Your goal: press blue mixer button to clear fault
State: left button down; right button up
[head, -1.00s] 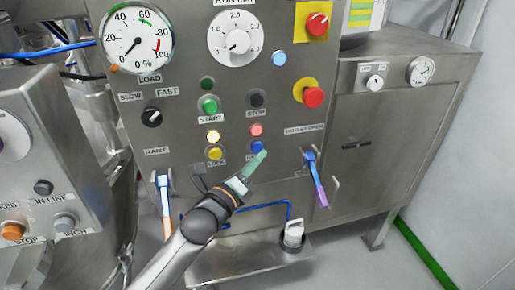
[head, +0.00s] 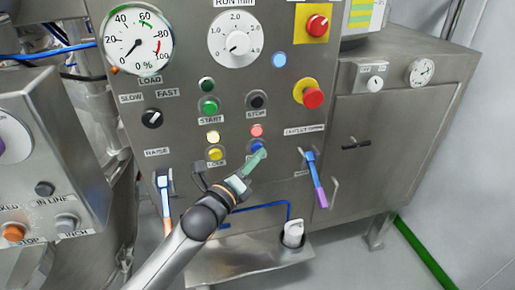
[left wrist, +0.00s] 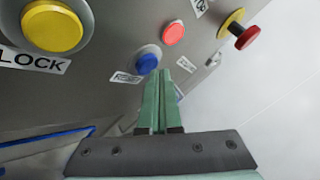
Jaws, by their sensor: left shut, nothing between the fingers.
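The blue button (head: 257,146) sits on the steel control panel (head: 182,100), below a pink-red lamp or button (head: 257,131) and right of the yellow button (head: 215,153). In the left wrist view the blue button (left wrist: 147,62) shows just left of my green fingertips. My left gripper (head: 262,152) is shut and empty, its tips at the lower edge of the blue button in the head view. I cannot tell whether they touch it. In the left wrist view the shut fingers (left wrist: 165,80) point up toward the panel. My right gripper is not in view.
Red mushroom buttons (head: 313,97) and a lever with a blue and purple handle (head: 316,178) stick out to the right. Another lever (head: 164,190) stands at left. A grey box with knobs (head: 52,160) is at far left. A steel tray (head: 250,262) lies below.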

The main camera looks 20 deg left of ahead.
pick_arm(q)
jog(key=shift+w+a, duration=0.25)
jog(key=shift+w, duration=0.1)
dwell(0.7)
dwell(0.4)
jog(key=shift+s+d+p, duration=0.35)
jog(key=shift+s+d, duration=0.15)
jog(key=shift+s, duration=0.2)
jog(key=s+d, duration=0.2)
jog(key=s+p, duration=0.1)
jog(key=s, duration=0.1)
jog(key=shift+s+d, duration=0.1)
jog(key=shift+d, duration=0.3)
dwell(0.5)
